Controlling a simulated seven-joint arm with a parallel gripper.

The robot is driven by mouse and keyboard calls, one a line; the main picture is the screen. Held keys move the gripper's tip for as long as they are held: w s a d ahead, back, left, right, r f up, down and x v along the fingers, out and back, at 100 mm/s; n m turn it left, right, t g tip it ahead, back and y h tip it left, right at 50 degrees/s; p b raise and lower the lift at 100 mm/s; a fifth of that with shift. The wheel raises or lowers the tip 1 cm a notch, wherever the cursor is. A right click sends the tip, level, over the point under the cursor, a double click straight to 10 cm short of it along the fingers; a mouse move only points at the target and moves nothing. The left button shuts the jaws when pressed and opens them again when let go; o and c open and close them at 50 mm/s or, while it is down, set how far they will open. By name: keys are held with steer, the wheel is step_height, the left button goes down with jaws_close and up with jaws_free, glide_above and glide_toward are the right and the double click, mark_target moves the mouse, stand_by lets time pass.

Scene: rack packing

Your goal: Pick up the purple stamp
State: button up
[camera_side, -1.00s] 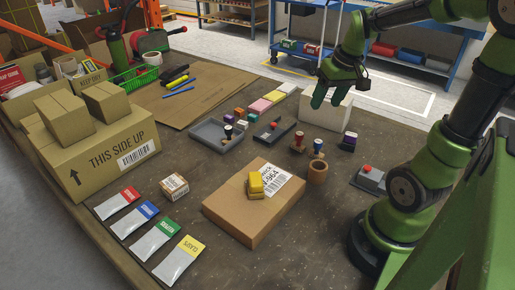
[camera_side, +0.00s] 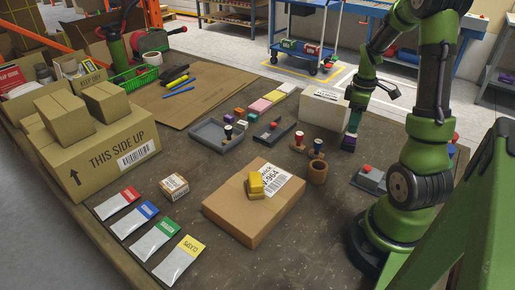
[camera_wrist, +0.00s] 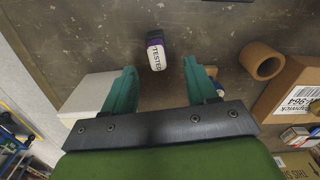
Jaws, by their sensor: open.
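The purple stamp (camera_side: 348,144) stands on the table to the right of the wooden-handled stamps, dark with a purple band. In the wrist view it (camera_wrist: 155,51) has a pale face lettered "TESTED" and lies just beyond and between the fingertips.
A white box (camera_side: 322,110) stands close on the left of my gripper. Two wooden-handled stamps (camera_side: 298,141) (camera_side: 318,148) and a brown ring-shaped cup (camera_side: 318,172) stand nearby. A grey box with a red button (camera_side: 369,178) is to the front right. A cardboard parcel (camera_side: 240,220) lies in front.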

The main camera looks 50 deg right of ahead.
mark_target(349, 142)
steer(key=f, duration=0.8)
steer(key=shift+w+d+f, duration=0.15)
steer(key=shift+d, duration=0.05)
jaws_close()
